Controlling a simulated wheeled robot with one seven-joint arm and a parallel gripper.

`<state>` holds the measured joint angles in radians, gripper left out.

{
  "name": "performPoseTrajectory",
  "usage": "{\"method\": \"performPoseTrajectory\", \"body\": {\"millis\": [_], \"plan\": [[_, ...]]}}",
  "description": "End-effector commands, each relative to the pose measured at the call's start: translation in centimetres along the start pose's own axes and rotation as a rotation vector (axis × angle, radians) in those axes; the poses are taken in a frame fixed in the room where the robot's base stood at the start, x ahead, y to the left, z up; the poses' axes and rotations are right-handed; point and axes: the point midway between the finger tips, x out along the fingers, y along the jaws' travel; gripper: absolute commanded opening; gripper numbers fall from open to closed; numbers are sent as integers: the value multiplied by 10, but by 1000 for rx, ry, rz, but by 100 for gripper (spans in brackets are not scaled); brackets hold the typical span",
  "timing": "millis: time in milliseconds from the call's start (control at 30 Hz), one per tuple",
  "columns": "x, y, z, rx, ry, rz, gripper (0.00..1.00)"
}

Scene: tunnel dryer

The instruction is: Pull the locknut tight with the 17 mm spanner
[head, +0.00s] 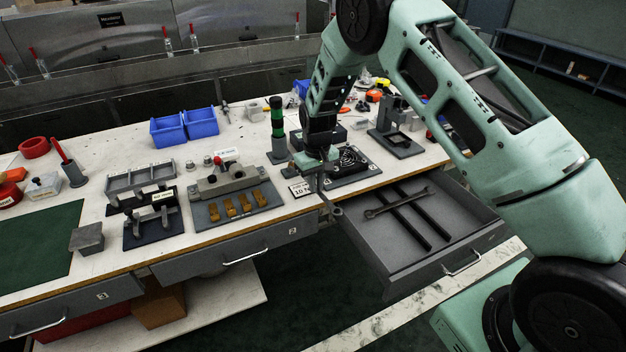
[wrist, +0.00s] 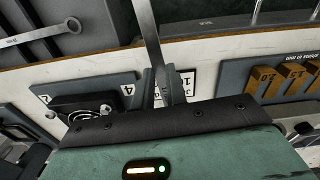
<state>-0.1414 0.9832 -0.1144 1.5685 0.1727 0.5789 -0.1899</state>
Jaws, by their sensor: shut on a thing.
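My gripper (head: 320,166) is over the front edge of the bench and shut on a spanner (head: 336,209), whose ring end hangs down beside the open drawer. In the wrist view the held spanner (wrist: 151,35) runs up from the gripper (wrist: 163,90). I cannot read its size. A second spanner (head: 398,204) lies in the drawer; it also shows in the wrist view (wrist: 42,36). A dark plate with a black round fitting (head: 351,159) is just right of the gripper. I cannot make out the locknut.
The drawer (head: 467,237) is pulled out, with dark bars (head: 430,231) inside. A white card (head: 300,189) marked 10 is at the bench edge. Brass blocks (head: 262,198) stand on a plate to the left.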

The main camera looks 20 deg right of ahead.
Motion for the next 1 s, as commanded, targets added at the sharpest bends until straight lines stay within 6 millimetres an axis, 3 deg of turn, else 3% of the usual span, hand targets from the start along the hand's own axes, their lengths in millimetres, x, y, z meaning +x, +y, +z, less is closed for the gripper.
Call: {"method": "performPoseTrajectory", "body": {"millis": [600, 1000], "plan": [[-2, 6, 21, 0, 0, 0, 0], [-29, 6, 20, 0, 0, 0, 0]]}}
